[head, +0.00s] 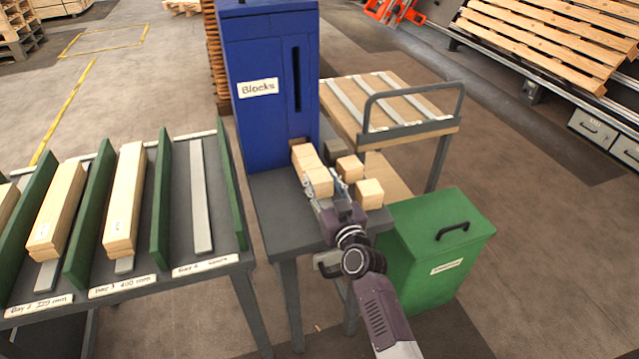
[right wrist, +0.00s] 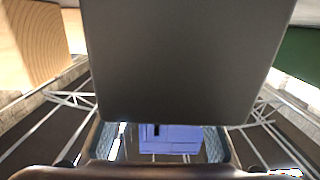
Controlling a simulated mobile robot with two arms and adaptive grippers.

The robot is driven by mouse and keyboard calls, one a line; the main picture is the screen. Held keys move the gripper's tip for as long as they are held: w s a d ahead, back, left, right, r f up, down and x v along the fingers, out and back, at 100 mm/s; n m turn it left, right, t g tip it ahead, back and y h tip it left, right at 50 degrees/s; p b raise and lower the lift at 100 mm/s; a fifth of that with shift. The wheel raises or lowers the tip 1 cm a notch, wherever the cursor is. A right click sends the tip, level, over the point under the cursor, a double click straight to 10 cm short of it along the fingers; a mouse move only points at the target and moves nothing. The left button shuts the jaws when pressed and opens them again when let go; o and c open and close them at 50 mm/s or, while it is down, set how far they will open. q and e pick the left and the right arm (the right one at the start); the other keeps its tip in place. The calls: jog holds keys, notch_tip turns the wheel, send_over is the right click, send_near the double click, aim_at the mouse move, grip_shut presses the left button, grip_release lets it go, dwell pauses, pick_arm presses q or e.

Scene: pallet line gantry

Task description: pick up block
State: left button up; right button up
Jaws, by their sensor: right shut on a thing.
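Several pale wooden blocks are on the grey stand in front of the blue dispenser labelled "Blocks". A row of them (head: 304,157) runs out from the dispenser's foot. My right gripper (head: 326,184) reaches in from the front and is shut on the near block (head: 319,182) of that row, with a finger on either side. Two more blocks, one farther back (head: 350,168) and one nearer (head: 369,193), are to the right of the gripper. In the right wrist view a dark grey surface hides most of the middle; I cannot tell what it is. My left gripper is not in view.
The blue dispenser (head: 268,105) stands behind the blocks. A green lidded bin (head: 432,260) is at the right of the stand. A rack with green dividers (head: 161,200) and wooden boards is at the left. A cart (head: 393,100) stands behind right.

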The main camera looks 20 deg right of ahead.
jog(key=shift+s+r, duration=0.3)
jog(key=shift+r, duration=0.1)
jog(key=s+r+p, duration=0.1)
jog(key=s+r, duration=0.6)
jog(key=s, duration=2.3)
jog(key=shift+s+a+h, duration=0.3)
jog(key=shift+a, duration=0.15)
jog(key=shift+a, duration=0.1)
